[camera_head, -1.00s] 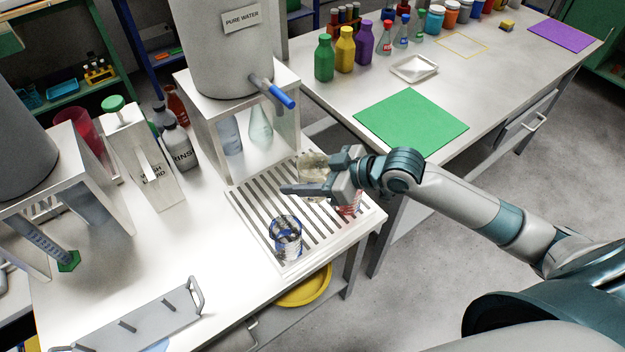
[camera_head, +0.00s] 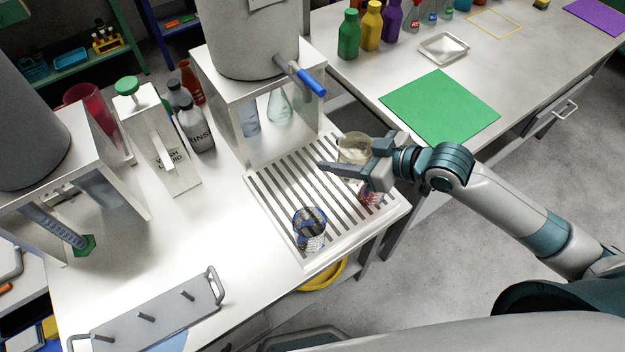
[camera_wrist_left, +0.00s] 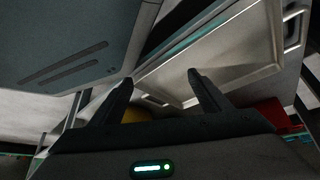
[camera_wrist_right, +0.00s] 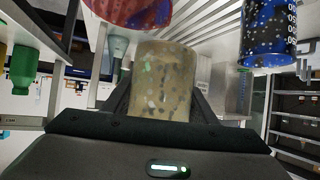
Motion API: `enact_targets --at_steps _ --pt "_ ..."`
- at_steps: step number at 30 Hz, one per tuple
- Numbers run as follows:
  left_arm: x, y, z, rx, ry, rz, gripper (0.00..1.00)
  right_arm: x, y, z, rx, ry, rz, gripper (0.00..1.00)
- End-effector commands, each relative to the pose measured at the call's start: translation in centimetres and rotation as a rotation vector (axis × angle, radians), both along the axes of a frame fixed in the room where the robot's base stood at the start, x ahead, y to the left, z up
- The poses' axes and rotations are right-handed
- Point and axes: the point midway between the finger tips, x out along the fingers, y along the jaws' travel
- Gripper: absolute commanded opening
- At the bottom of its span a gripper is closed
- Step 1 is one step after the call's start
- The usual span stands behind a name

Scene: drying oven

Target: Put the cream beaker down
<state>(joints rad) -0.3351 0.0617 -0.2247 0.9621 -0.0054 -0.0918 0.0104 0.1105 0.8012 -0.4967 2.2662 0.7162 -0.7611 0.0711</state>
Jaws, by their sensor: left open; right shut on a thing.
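The cream beaker (camera_head: 354,148) is a speckled cup. My right gripper (camera_head: 347,160) is shut on it, over the far right part of the slatted rack (camera_head: 262,206). The beaker looks about upright; I cannot tell if its base touches the slats. In the right wrist view the cream beaker (camera_wrist_right: 162,80) sits between the fingers of the right gripper (camera_wrist_right: 162,98). A blue beaker (camera_head: 310,226) stands on the rack's near part. A red beaker (camera_head: 368,196) is partly hidden under my right gripper. My left gripper (camera_wrist_left: 160,78) is open and empty, seen only in the left wrist view.
The water tank's stand (camera_head: 232,62) with its blue-handled tap (camera_head: 311,82) rises behind the rack. A green mat (camera_head: 440,105) lies on the other table. A grey holder with pegs (camera_head: 150,318) is at the near left.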

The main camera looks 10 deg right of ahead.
Motion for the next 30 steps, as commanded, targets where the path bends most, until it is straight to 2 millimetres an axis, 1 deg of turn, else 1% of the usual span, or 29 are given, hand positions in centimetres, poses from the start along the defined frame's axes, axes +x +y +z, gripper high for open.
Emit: enact_targets --at_steps 4,7,18,21,25,30 --pt "0.1 0.1 0.3 0.002 0.003 0.0 0.7 0.6 1.0 -0.5 0.004 -0.001 0.0 0.27" --pt "-0.6 0.3 0.1 0.007 0.022 0.0 0.7 1.2 2.3 -1.2 0.005 0.0 0.0 0.27" --pt "-5.6 2.7 -1.4 0.049 0.143 0.002 0.7 4.5 8.1 -5.2 0.003 0.0 0.001 0.27" --pt "-6.5 3.1 -1.6 0.055 0.163 0.002 0.7 5.2 9.2 -6.1 0.003 0.001 -0.001 0.27" --pt "-7.2 3.3 -1.9 0.06 0.181 0.002 0.7 5.6 9.9 -6.7 0.0 0.0 0.001 0.27" --pt "-7.0 3.3 -1.9 0.061 0.181 0.003 0.7 5.7 10.0 -6.9 -0.001 -0.001 0.0 0.27"
